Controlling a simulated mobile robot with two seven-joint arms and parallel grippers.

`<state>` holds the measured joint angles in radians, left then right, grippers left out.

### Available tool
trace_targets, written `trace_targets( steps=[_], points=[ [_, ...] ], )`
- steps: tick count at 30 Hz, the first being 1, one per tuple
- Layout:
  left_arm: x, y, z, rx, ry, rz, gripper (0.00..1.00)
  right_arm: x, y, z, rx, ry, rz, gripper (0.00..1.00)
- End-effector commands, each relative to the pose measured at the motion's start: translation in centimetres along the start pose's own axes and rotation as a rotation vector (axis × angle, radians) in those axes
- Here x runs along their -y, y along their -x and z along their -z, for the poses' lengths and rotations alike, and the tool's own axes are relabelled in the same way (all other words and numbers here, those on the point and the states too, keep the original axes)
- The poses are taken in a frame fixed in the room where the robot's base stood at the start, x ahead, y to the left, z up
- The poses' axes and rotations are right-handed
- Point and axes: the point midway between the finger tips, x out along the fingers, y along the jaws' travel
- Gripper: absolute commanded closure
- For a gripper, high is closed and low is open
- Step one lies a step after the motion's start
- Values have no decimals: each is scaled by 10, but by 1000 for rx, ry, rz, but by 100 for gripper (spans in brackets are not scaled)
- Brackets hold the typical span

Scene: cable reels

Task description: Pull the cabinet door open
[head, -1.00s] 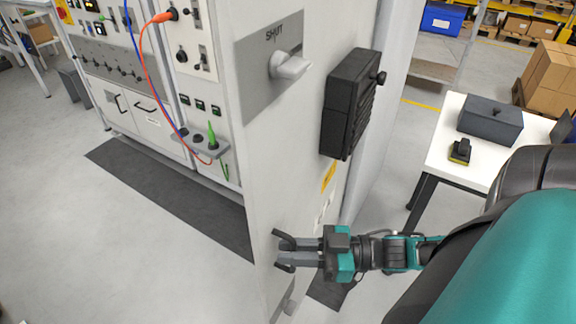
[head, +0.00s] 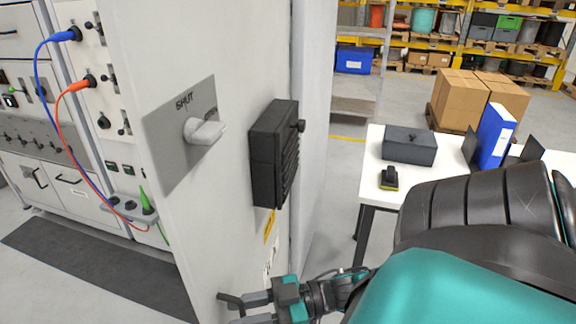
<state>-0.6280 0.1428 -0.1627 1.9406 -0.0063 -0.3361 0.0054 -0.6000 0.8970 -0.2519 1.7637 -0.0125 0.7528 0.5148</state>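The tall pale grey cabinet side (head: 165,60) fills the left middle of the head view. It carries a grey plate (head: 165,150) marked SHUT and OPEN, with a white turning handle (head: 205,130) sticking out to the right. I cannot make out which panel is the door or whether it stands ajar. My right gripper (head: 230,310) is at the bottom edge, well below the handle and in front of the cabinet side. My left gripper is out of view.
A black ribbed box (head: 273,155) juts from the cabinet right of the handle. Blue and orange cables (head: 60,120) hang on the panel at left. A white table (head: 375,165) with a grey box (head: 408,145) stands at right. Open floor (head: 335,185) lies between.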

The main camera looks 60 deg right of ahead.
Motion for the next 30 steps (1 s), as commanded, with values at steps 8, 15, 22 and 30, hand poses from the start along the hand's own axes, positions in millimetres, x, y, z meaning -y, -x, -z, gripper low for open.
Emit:
trace_targets(
  steps=[8, 15, 22, 30],
  points=[
    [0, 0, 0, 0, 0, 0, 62, 1, 42, -2, 9, -3, 1, 68],
    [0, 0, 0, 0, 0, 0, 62, 1, 92, -2, 10, -2, 0, 68],
    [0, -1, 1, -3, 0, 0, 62, 0, 122, -1, 7, -1, -1, 68],
    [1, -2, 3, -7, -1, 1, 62, 0, 127, -1, 4, 0, 0, 68]
  ],
)
